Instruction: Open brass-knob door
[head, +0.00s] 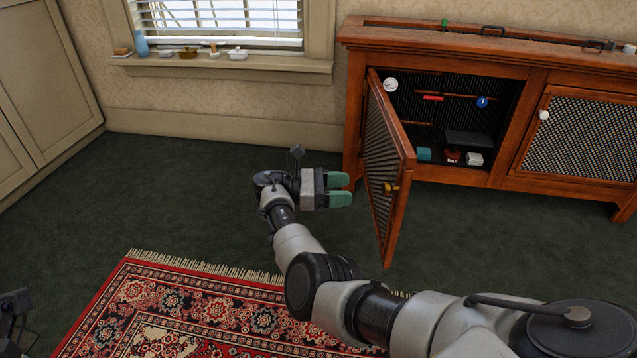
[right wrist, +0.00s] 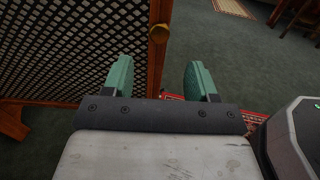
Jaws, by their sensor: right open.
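The brass-knob door (head: 386,150) is a wooden-framed lattice door, hinged at the left of the cabinet's opening and standing wide open into the room. Its brass knob (head: 390,187) is on the outer face near the free edge. My right gripper (head: 340,190) is open and empty, left of the door, with its green fingers pointing toward the knob. In the right wrist view the knob (right wrist: 159,33) shows beyond the fingertips, apart from them, with the door's lattice (right wrist: 70,45) at the left. Only a dark part of my left arm shows at the lower left; its jaws are not seen.
The wooden cabinet (head: 440,45) holds several small items inside. Its other door (head: 575,140), with a white knob, is shut. A patterned red rug (head: 160,310) lies on the green carpet. The window sill (head: 225,65) carries small items.

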